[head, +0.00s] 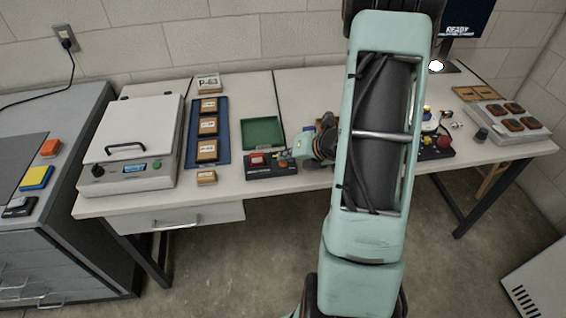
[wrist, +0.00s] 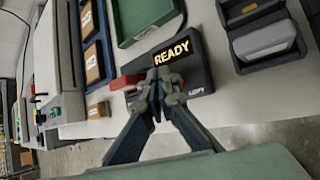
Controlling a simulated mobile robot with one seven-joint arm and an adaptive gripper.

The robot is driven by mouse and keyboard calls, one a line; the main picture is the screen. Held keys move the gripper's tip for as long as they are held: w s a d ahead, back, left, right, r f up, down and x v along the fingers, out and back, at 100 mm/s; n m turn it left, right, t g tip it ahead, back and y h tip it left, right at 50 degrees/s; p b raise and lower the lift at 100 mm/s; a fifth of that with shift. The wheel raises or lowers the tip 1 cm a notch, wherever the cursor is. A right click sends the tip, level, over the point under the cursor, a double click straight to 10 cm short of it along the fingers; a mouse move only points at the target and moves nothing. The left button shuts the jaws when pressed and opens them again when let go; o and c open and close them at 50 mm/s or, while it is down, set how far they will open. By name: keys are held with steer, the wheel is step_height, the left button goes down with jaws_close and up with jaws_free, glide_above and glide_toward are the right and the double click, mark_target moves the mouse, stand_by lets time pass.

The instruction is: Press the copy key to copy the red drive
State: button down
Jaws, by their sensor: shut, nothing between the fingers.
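A dark device (head: 272,173) sits at the front edge of the table. Its lit display reads READY in the wrist view (wrist: 172,52). A red block (head: 257,160) is at the device's left end; it also shows in the wrist view (wrist: 124,83), partly behind the fingers. I take it for the red drive. My gripper (head: 290,155) is shut and empty, with its fingertips (wrist: 158,76) over the device in the wrist view. I cannot tell whether they touch it. No copy key can be made out; the fingers cover part of the device.
A green tray (head: 262,120) stands behind the device. A blue tray (head: 194,130) with several labelled boxes and a white-lidded machine (head: 128,185) are to the left. In the wrist view, a black holder with grey pieces (wrist: 243,65) stands close on the right. My arm hides part of the table.

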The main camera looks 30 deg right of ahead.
mark_target(285, 164)
steer(key=shift+f+b, duration=0.4)
steer(key=shift+f, duration=0.05)
stand_by(0.6)
steer(key=shift+r+p, duration=0.75)
steer(key=shift+r, duration=0.15)
steer(key=shift+r, duration=0.1)
step_height(285, 164, up, 5)
steer(key=p, duration=0.4)
stand_by(0.4)
